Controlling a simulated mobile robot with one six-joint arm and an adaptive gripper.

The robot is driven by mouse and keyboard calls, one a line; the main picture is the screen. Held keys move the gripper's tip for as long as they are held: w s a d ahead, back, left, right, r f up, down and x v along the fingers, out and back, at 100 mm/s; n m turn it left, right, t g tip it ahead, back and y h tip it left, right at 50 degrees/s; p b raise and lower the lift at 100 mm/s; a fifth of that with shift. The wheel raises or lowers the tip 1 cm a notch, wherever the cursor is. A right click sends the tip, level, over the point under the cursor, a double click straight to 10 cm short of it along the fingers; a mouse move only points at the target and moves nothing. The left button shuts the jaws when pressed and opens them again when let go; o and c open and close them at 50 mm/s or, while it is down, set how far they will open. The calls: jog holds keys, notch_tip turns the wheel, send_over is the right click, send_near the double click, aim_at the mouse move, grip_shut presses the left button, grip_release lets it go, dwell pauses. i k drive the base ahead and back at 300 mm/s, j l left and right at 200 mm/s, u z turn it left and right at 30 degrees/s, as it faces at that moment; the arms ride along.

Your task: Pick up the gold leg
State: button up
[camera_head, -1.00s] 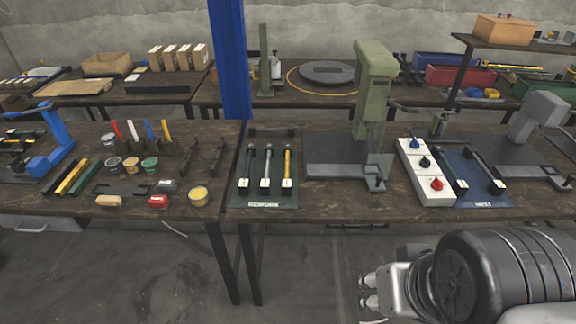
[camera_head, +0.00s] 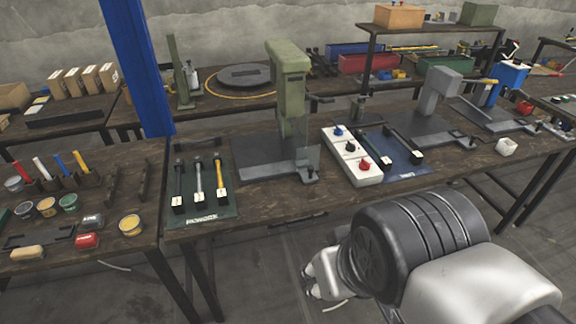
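The gold leg (camera_head: 219,175) is a thin gold rod with a dark top end and a white tag at its lower end. It lies on a dark green mat (camera_head: 205,211), rightmost of three legs, beside a silver leg (camera_head: 198,178) and a black leg (camera_head: 179,182). My arm is folded at the lower right. What looks like my gripper (camera_head: 316,279) shows at the arm's left end, in front of and below the table edge, well apart from the gold leg. Its fingers are too small and partly hidden to tell their opening.
A green press (camera_head: 288,100) stands right of the mat. Beyond it are a white button box (camera_head: 352,157) and a blue mat (camera_head: 405,160) with dark legs. Paint pots and markers cover the left table. A blue post (camera_head: 140,70) rises behind the table joint.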

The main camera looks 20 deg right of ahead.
aim_at(221, 193)
jog(key=i+j+z, duration=0.4)
jog(key=j, duration=0.2)
jog(key=i+j+z, duration=0.35)
jog(key=j, duration=0.3)
jog(key=i+j+z, duration=0.2)
jog(key=j, duration=0.2)
jog(key=j+z, duration=0.2)
jog(key=j, duration=0.15)
jog(key=i, duration=0.05)
